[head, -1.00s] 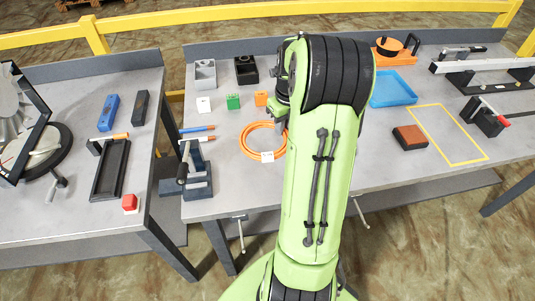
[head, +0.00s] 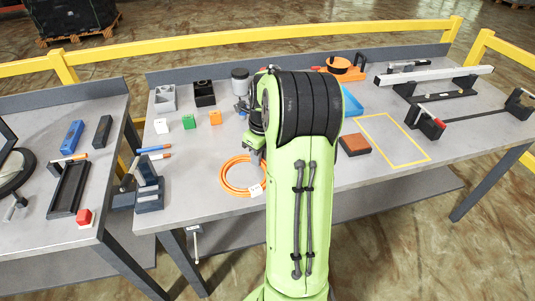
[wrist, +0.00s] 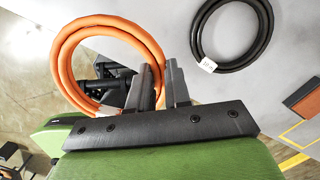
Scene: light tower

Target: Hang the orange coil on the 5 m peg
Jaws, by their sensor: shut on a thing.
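The orange coil (head: 228,184) with its white tag is near the front edge of the middle bench in the head view, left of my arm. My gripper (head: 256,150) is at its upper right side, mostly hidden by my own arm. In the wrist view the orange coil (wrist: 72,38) is close to the camera, and my gripper (wrist: 162,74) is shut on its right side. How high the coil is above the bench is hard to tell. I cannot make out a 5 m peg in either view.
A black coil (wrist: 249,70) with a white tag lies on the grey surface in the wrist view. Small blocks, including a green one (head: 187,122), stand behind the orange coil. A dark stand (head: 149,178) is left of it. A brown block (head: 354,145) lies right of my arm.

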